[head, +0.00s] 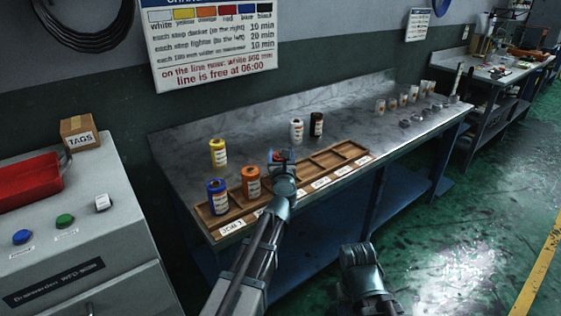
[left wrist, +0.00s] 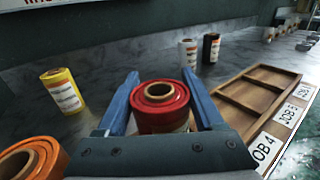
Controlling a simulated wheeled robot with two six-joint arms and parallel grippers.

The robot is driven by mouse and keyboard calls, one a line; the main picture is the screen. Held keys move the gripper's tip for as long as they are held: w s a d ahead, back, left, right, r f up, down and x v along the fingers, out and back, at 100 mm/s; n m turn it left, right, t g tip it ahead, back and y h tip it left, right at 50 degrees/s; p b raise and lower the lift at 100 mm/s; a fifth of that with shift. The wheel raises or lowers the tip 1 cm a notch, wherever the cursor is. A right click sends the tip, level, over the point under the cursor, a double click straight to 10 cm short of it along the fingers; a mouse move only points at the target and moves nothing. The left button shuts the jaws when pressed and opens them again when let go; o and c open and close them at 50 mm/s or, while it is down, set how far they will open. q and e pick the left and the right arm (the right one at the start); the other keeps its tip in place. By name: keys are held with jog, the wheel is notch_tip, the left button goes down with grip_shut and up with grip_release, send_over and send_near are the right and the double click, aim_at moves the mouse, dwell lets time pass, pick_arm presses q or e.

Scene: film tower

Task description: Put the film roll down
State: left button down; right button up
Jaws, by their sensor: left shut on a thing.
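My left gripper (head: 279,157) is shut on a red film roll (left wrist: 160,100), which stands upright between the blue fingers in the left wrist view. In the head view only a bit of red shows beyond the gripper. The roll is over or in the wooden tray (head: 352,146); its lower end is hidden, so I cannot tell if it touches the tray. A blue roll (head: 217,198) and an orange roll (head: 251,182) stand in the tray's left compartments. My right gripper (head: 360,262) is low in front of the bench, its fingers not clear.
A yellow roll (head: 218,152), a white roll (head: 296,131) and a black roll (head: 316,124) stand on the bench (head: 190,155) behind the tray. The right compartments are empty. Small cups (head: 403,99) stand farther right. A cabinet (head: 85,235) with buttons is at the left.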

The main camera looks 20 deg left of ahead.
pick_arm(q)
jog(key=shift+f, duration=0.25)
pick_arm(e)
jog(key=shift+f, duration=0.3)
pick_arm(q)
jog(key=shift+f, duration=0.2)
grip_release()
pick_arm(e)
jog(key=shift+f, duration=0.15)
pick_arm(q)
jog(key=shift+r, duration=0.15)
jog(key=shift+s+r, duration=0.1)
jog(key=v, duration=1.2)
